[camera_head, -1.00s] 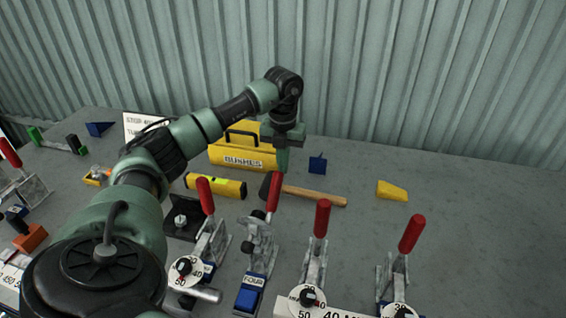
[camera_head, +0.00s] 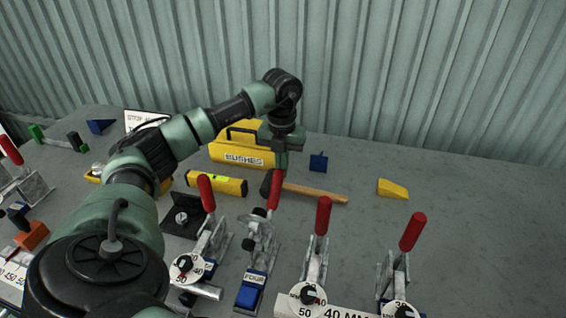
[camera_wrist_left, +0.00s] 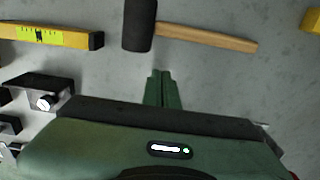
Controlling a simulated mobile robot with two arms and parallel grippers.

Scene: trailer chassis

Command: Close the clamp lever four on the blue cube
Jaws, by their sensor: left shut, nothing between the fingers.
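The blue cube (camera_head: 249,293) labelled FOUR sits at the front of a metal toggle clamp (camera_head: 262,240) on the grey table. The clamp's red lever handle (camera_head: 274,188) stands upright, leaning slightly right. My left gripper (camera_head: 283,152) is shut and empty, pointing down behind the red handle and apart from it. In the left wrist view its closed green fingers (camera_wrist_left: 162,88) show over bare table, near the hammer; neither the cube nor the red handle can be made out there. My right gripper is not in view.
A hammer (camera_head: 315,193) lies behind the clamp. A yellow BUSHES box (camera_head: 235,155) and a yellow level (camera_head: 222,185) lie to its left. Other red-handled clamps stand on both sides, including one (camera_head: 322,215) close on the right. The table is clear at far right.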

